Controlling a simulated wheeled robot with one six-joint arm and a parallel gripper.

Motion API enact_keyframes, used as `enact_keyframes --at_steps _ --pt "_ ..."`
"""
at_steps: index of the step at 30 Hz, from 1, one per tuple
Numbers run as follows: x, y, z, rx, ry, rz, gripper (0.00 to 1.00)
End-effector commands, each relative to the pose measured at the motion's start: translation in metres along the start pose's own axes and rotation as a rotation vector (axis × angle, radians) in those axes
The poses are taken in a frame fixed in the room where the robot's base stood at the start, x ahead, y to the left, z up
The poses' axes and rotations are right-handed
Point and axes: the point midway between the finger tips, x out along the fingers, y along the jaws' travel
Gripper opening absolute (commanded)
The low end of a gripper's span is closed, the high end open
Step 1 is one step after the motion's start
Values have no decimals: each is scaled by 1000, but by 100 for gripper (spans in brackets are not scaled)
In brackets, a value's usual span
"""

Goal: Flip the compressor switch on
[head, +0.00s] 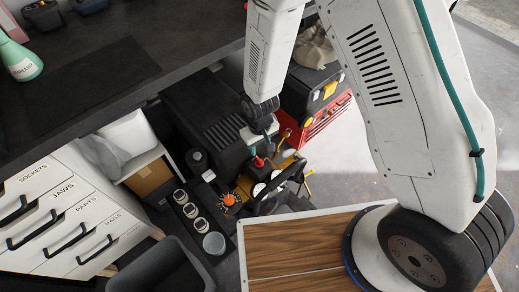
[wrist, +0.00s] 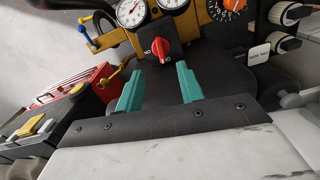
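The compressor is a dark machine (head: 205,105) on the floor side of the bench, with a yellow frame and gauges. Its switch is a red knob (wrist: 160,48) on a black plate below two white gauges; it also shows in the head view (head: 259,162). The knob's grip stands near upright in the wrist view; small white marks flank it, too small to read surely. My gripper (wrist: 159,70) has teal fingers spread apart, with nothing between them. In the head view my gripper (head: 262,145) is just above the knob. The fingers appear short of it.
An orange dial (wrist: 228,8) and black-and-white knobs (wrist: 292,14) sit right of the switch. A yellow pipe with a blue handle (wrist: 84,28) is at left. A red toolbox (head: 320,120) stands behind. A wood-topped surface (head: 300,245) lies in front; white drawers (head: 60,210) stand left.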

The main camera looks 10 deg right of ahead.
Motion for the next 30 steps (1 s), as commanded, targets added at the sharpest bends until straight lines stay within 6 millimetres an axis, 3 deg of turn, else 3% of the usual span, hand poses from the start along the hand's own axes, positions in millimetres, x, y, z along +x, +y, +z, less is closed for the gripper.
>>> enact_keyframes --at_steps 14,24,30 --pt "6 -1 5 -2 -1 0 31" --pt "58 -1 5 -2 -2 0 31" --pt "76 -1 5 -2 -1 0 31"
